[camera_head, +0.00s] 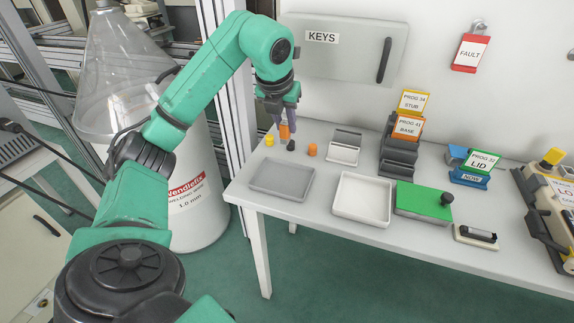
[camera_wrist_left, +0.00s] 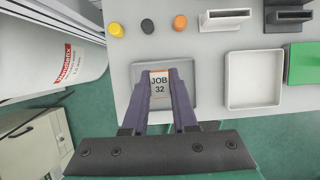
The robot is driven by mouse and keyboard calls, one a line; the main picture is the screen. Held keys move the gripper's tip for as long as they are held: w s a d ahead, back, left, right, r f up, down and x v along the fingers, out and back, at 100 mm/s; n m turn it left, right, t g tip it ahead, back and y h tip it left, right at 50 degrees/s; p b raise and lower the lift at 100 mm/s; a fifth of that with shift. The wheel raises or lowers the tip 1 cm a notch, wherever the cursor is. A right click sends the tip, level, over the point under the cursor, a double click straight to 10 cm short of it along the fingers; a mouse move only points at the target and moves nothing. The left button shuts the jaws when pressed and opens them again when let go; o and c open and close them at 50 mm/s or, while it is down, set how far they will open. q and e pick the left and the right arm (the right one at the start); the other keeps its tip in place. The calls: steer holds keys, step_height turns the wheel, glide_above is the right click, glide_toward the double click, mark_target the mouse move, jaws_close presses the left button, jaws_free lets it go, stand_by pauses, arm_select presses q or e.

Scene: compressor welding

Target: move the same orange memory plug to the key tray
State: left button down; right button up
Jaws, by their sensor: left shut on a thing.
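My left gripper (camera_head: 283,117) is shut on an orange memory plug (camera_head: 284,131), held above the table's back left part. In the left wrist view the gripper (camera_wrist_left: 160,80) has the plug between its fingers, and its white label (camera_wrist_left: 160,86) reads JOB 32. A flat grey tray (camera_head: 265,188) lies on the table in front of the gripper; it also shows behind the plug in the left wrist view (camera_wrist_left: 141,72). A white tray (camera_head: 340,207) stands to its right. Neither tray has a readable name, so I cannot tell which is the key tray. My right gripper is not in view.
Small yellow (camera_head: 269,140), black (camera_head: 291,145) and orange (camera_head: 312,150) pieces stand behind the grey tray. A grey slotted holder (camera_head: 343,153) and a card rack (camera_head: 398,160) are farther right. A wall cabinet (camera_head: 350,55) labelled KEYS hangs behind. Both trays look empty.

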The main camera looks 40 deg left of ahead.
arm_select(q)
step_height(320, 180, down, 10)
steer(key=shift+w+r+b, duration=0.1)
steer(key=shift+b, duration=0.35)
steer(key=shift+f, duration=0.35)
steer(key=shift+w, duration=0.1)
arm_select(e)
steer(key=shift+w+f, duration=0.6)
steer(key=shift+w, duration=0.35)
arm_select(q)
steer(key=shift+f, duration=0.1)
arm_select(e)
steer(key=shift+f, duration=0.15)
arm_select(q)
steer(key=c, duration=0.7)
jaws_free()
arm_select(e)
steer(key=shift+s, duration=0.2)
arm_select(q)
steer(key=v, duration=1.2)
steer(key=shift+p, duration=0.45)
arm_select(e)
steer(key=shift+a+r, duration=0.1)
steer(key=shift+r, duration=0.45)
